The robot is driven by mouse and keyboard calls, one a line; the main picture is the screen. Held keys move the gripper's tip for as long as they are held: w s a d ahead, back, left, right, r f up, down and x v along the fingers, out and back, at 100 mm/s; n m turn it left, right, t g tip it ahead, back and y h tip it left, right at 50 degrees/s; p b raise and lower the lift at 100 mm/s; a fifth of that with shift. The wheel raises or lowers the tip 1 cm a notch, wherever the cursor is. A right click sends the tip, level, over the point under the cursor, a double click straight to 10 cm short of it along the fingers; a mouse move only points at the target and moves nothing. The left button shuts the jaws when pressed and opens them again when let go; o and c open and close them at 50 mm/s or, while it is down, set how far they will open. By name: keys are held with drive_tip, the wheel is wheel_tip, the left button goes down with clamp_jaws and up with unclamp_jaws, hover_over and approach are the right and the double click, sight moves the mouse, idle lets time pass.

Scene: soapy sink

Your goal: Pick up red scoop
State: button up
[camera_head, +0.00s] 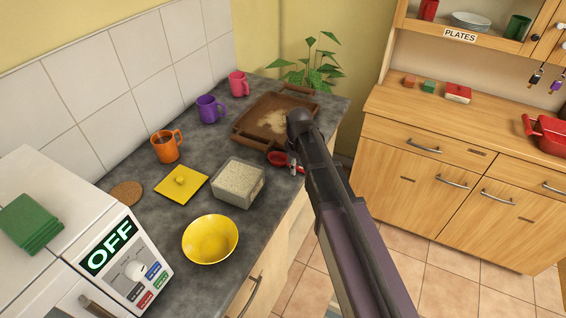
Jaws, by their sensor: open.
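The red scoop (279,158) lies on the dark grey counter near its front edge, between the wooden tray and the box of grain. My arm reaches in from the lower right and hides part of the counter there. My gripper (293,168) points down at the right end of the scoop, by the counter edge. It is open, but its fingers are small and partly hidden behind my arm. I cannot tell whether they touch the scoop or stand around its handle.
A grey box of grain (238,193) stands left of the scoop, and a wooden tray (250,134) lies behind it. A yellow bowl (210,250), yellow lid (182,195) and orange mug (161,149) are farther left. A wooden cabinet (373,142) stands right, across open floor.

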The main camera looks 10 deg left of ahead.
sight(297, 166)
clamp_jaws()
drive_tip(key=shift+r, duration=0.2)
idle(0.3)
wheel_tip(297, 166, up, 4)
drive_tip(key=p, duration=0.4)
drive_tip(key=shift+f, duration=0.15)
drive_tip(key=s+d, duration=0.3)
drive_tip(key=s, duration=0.4)
drive_tip(key=s+d+p, duration=0.1)
drive_tip(key=s+d, duration=0.1)
drive_tip(key=s, duration=0.6)
drive_tip(key=shift+d+r, duration=0.4)
drive_tip(key=shift+r, duration=0.05)
